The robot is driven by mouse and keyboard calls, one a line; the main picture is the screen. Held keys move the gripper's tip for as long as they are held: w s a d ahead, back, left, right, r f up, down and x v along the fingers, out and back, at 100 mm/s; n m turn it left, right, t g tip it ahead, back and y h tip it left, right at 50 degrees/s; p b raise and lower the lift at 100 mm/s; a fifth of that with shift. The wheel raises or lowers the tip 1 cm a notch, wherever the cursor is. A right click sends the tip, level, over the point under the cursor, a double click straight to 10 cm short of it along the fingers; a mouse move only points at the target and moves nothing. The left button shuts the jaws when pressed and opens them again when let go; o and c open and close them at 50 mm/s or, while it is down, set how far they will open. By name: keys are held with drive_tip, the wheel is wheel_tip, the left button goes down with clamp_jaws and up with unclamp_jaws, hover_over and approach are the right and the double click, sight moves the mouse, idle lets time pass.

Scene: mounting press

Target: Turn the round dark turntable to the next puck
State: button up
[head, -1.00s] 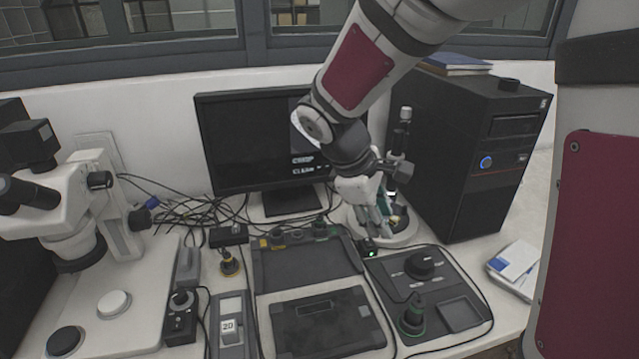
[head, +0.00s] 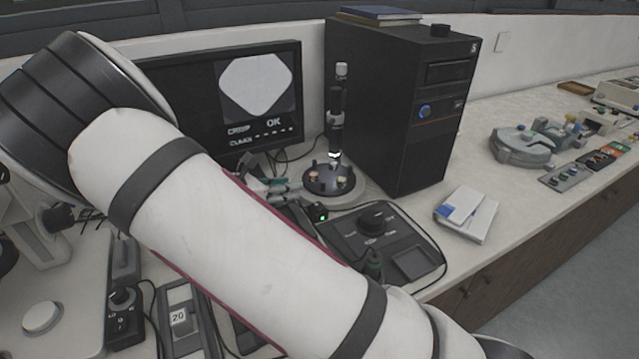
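The round dark turntable (head: 340,187) sits on a pale base under an upright camera or microscope tube (head: 336,115), right of the monitor. Small pucks show on it, one brownish (head: 315,175) at its left and one pale (head: 342,180) near its right front. My arm crosses the picture from upper left to lower right. Part of my gripper (head: 272,187), grey and teal, shows just left of the turntable, beyond my arm. I cannot tell if it touches the rim or how far its fingers are apart.
The monitor (head: 180,97) shows a white rounded shape and "OK". A black computer tower (head: 385,110) stands close behind and right of the turntable. A control box with a knob (head: 373,222) lies in front. Papers (head: 467,215) lie at right; the bench between them and the grey round fixture (head: 525,148) is clear.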

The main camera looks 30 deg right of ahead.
sight(322, 183)
drive_tip(key=x, duration=1.2)
drive_tip(key=shift+d+f, duration=0.15)
drive_tip(key=shift+d, duration=0.05)
clamp_jaws()
